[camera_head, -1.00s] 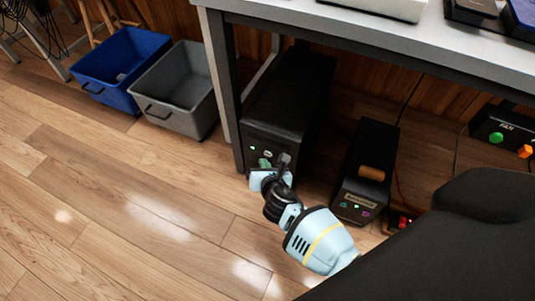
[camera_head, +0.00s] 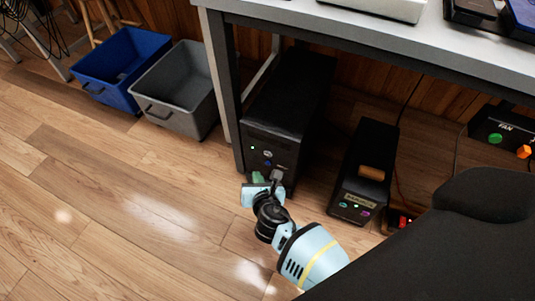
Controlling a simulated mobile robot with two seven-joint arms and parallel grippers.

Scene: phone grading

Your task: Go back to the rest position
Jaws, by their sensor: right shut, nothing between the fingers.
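My right gripper (camera_head: 268,181) is low in front of the black computer tower (camera_head: 291,105) under the table. Its fingertips overlap the lower front of the tower in the picture, and I cannot tell whether they touch it. The gripper is shut with nothing in it. A green part shows by the fingers, and a small light is lit on the tower's front. My left gripper is not in view.
A second black box (camera_head: 366,165) with a brown top handle stands right of the tower. A grey bin (camera_head: 178,118) and a blue bin (camera_head: 105,93) stand at the left. The wooden floor (camera_head: 110,210) at the left is clear.

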